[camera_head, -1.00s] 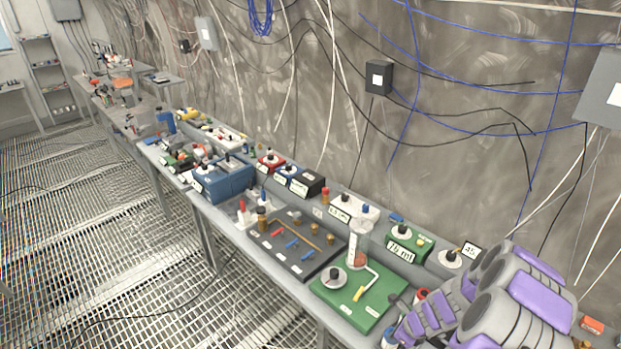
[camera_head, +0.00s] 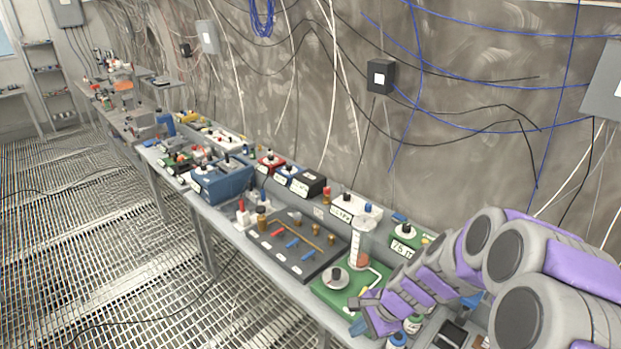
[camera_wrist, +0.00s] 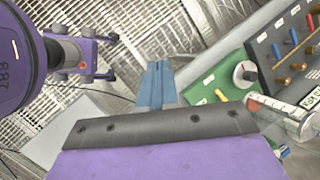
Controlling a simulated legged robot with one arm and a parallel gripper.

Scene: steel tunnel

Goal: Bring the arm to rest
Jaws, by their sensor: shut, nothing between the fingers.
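My arm, grey and purple, comes in from the lower right in the head view and reaches left over the bench. My gripper (camera_head: 358,326) is at its end, by the near edge of the green board. In the wrist view my gripper's blue fingers (camera_wrist: 158,82) are together with nothing between them. Behind them are the grated floor and a grey edge. The head view shows only a small part of the fingers.
The long bench (camera_head: 222,232) along the wall carries a green board (camera_head: 330,293) with a graduated cylinder (camera_head: 358,250), a dark board (camera_head: 290,262) and blue boxes (camera_head: 226,182). The green board (camera_wrist: 228,80) is right of the fingers in the wrist view. The grated floor (camera_head: 100,240) at left is open.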

